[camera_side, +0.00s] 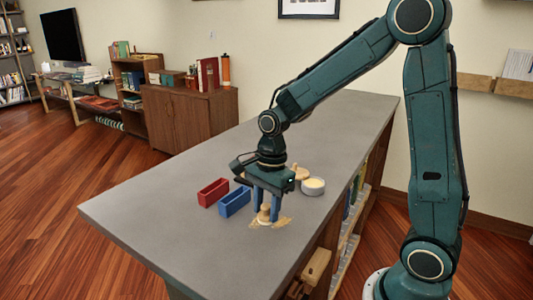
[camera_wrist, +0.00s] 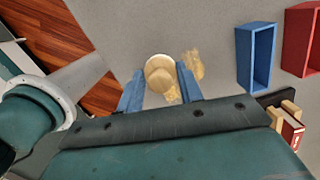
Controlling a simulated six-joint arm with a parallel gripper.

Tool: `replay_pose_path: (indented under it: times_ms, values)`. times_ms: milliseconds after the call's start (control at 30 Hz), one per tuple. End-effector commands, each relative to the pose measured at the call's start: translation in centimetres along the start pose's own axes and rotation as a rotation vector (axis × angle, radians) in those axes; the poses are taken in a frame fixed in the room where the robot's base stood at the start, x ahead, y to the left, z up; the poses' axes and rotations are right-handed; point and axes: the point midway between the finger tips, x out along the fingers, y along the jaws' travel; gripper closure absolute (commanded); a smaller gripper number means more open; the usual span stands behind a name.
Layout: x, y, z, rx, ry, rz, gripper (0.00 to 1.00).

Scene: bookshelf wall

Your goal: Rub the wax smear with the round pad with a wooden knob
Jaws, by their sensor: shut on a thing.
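The round pad with a wooden knob (camera_side: 264,214) is upright on the grey counter, at the wax smear. In the wrist view its pale round knob (camera_wrist: 160,72) sits between my blue fingers. My gripper (camera_side: 267,207) points down and is shut on the knob. The wax smear (camera_side: 284,221) is a tan-yellow patch, showing on both sides of the pad. In the wrist view the smear (camera_wrist: 194,64) shows to the right of the pad and below it. The pad and fingers hide the rest of it.
A blue open box (camera_side: 235,202) and a red open box (camera_side: 213,192) stand left of my gripper. A round tin (camera_side: 313,186) with pale yellow contents stands behind right, beside a wooden item (camera_side: 300,172) partly hidden by my gripper. The counter's near left is clear.

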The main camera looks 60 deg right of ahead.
Motion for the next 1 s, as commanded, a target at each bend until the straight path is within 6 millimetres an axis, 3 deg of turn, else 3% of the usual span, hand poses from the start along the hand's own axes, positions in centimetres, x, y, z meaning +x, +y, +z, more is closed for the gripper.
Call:
replay_pose_path:
  times_ms: [500, 1000]
  values:
    - [5.3, 0.1, -0.6, 0.0, 0.001, 0.005, 0.85]
    - [4.7, -1.0, -5.1, 0.003, 0.0, -0.001, 0.89]
